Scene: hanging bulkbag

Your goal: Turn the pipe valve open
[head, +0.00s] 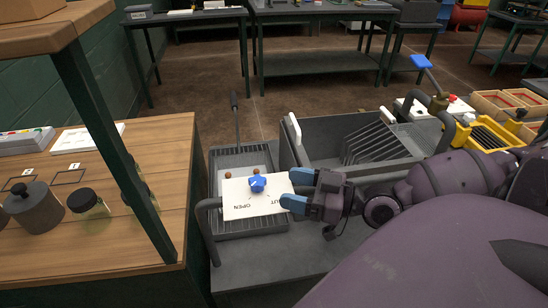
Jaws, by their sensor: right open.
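A white plate (240,207) with the printed letters OPEN and part of a second word lies over a wire rack. A small blue handle (257,184) sits on the plate, near its middle. I cannot tell which way it is turned. My right gripper (297,190) is open, just right of the blue handle, with its blue fingertips over the plate's right edge. The fingers appear apart from the handle. A brass fitting (438,101) with a blue lever (421,62) stands farther right. My left gripper is out of view.
A wooden workbench (165,178) with a dark post fills the left, holding a grey pot (36,207) and jars. A grey bin with a slatted rack (372,143) stands behind my right arm. A yellow crate (485,136) and wooden trays are at right.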

